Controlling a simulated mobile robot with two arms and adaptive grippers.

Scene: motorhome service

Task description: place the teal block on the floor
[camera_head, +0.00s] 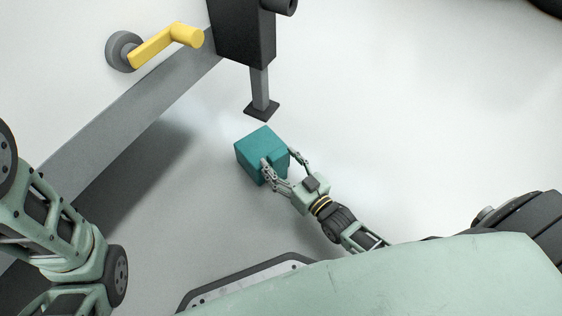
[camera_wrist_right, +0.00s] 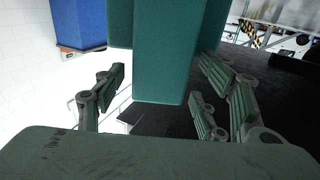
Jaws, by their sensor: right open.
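The teal block (camera_head: 258,150) is in the middle of the head view, just below the grey foot of a dark post, and looks to be at floor level. My right gripper (camera_head: 278,157) reaches it from the lower right, with a finger on either side of its near part. In the right wrist view the block's narrower near part (camera_wrist_right: 168,60) stands between the spread fingers, with a visible gap on the left. The jaws are open; whether a finger touches is hard to tell. My left arm shows at the left edge, its gripper out of view.
A dark post with a grey foot (camera_head: 262,110) stands just behind the block. Pale floor (camera_head: 420,130) to the right is clear. A blue container (camera_wrist_right: 78,22) shows in the wrist view.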

